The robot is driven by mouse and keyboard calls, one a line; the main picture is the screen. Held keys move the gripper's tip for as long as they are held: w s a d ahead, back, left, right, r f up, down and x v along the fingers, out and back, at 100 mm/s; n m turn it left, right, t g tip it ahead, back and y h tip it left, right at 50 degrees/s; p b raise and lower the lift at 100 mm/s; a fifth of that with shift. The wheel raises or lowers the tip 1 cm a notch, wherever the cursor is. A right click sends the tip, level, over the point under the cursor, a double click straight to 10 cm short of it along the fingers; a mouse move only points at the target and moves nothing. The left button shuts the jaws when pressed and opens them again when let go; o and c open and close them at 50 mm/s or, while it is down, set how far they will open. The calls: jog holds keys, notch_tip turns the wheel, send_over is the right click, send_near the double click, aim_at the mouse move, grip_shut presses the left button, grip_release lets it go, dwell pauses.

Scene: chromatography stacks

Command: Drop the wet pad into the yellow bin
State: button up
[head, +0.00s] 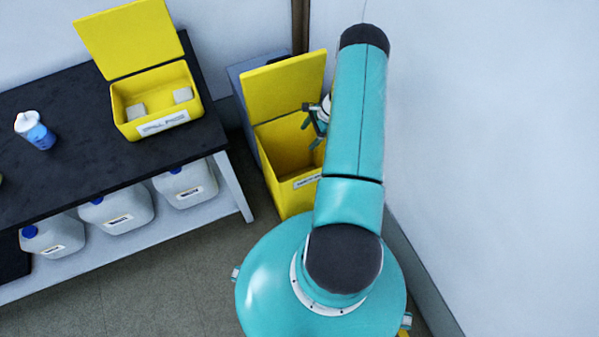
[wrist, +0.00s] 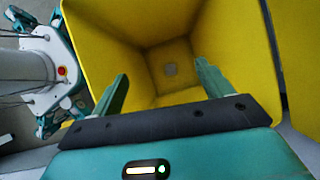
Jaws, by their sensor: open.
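The yellow bin (head: 284,160) stands on the floor beside the bench with its lid raised. The wrist view looks down into the yellow bin (wrist: 110,28). In the head view my gripper (head: 315,120) is partly hidden by my arm, above the bin's right side. The bin's inside bottom is hidden in the head view.
A black bench (head: 80,155) at left holds an open yellow box (head: 162,103) with two pale pads inside and a blue-and-white bottle (head: 35,131). Several white jugs (head: 118,210) stand on the lower shelf. A white wall (head: 490,130) is close at right.

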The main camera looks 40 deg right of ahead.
jog(key=v, duration=1.1)
jog(key=shift+d+r, duration=0.15)
jog(key=shift+r, duration=0.05)
jog(key=w+a+r+n+h, duration=0.1)
jog(key=w+a+r+n, duration=0.15)
jog(key=a+r, duration=0.55)
jog(key=w+a+r+n+h, duration=0.1)
jog(key=a+r+n, duration=0.3)
jog(key=r, duration=0.8)
jog(key=w+a+r+n+h, duration=0.1)
jog(key=a+r+n, duration=0.4)
jog(key=r, duration=0.5)
jog(key=s+a+r+n+h, duration=0.2)
jog(key=s+a+r+n, duration=0.4)
jog(key=a+r, duration=0.55)
jog(key=s+a+r+n+t, duration=0.2)
jog(key=s+a+n, duration=0.3)
jog(key=s+a, duration=0.4)
jog(key=s+t, duration=0.1)
jog(key=s, duration=0.2)
jog(key=shift+a+r, duration=0.25)
jog(key=shift+a, duration=0.15)
